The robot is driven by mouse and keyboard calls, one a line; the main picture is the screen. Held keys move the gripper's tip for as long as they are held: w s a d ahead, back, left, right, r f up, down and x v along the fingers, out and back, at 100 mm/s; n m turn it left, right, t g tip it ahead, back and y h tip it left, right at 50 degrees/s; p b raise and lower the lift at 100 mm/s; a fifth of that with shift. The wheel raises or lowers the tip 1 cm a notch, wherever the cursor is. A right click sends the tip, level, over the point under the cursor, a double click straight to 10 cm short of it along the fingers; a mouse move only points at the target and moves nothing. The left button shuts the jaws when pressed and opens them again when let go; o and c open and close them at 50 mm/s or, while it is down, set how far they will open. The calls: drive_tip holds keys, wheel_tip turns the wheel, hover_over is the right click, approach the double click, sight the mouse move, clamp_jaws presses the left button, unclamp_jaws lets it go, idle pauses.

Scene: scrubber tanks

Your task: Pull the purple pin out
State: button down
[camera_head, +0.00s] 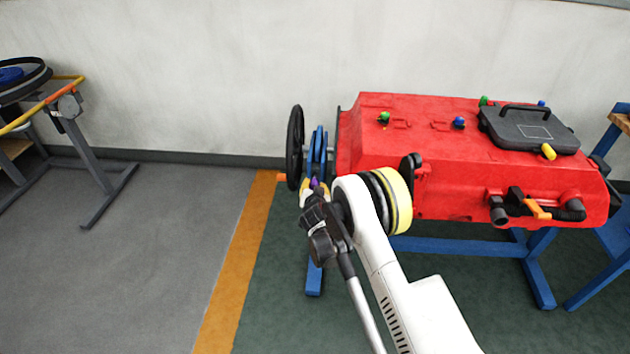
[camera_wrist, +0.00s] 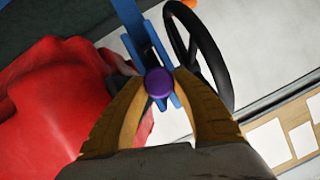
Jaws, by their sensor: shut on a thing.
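The purple pin (camera_wrist: 159,82) shows in the wrist view as a round purple head between the two tan fingertips. My gripper (camera_wrist: 160,92) is shut on it, with one finger on each side. The pin sits in front of the blue bracket (camera_wrist: 138,28); whether its shaft is still in the bracket is hidden behind the head. In the head view a small bit of the purple pin (camera_head: 315,183) shows at the tips of my gripper (camera_head: 312,188), just below the blue bracket (camera_head: 317,150) at the left end of the red tank.
A black handwheel (camera_head: 295,147) stands just left of the bracket. The red tank (camera_head: 450,150) with a black lid (camera_head: 530,130) rests on a blue stand (camera_head: 470,247) to the right. A grey frame (camera_head: 85,150) stands far left; the grey floor between is clear.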

drive_tip(key=shift+s+f, duration=0.1)
drive_tip(key=shift+s, duration=0.5)
drive_tip(key=c, duration=1)
unclamp_jaws()
drive_tip(key=v, duration=0.7)
drive_tip(key=shift+s, duration=0.3)
drive_tip(key=shift+r, duration=0.25)
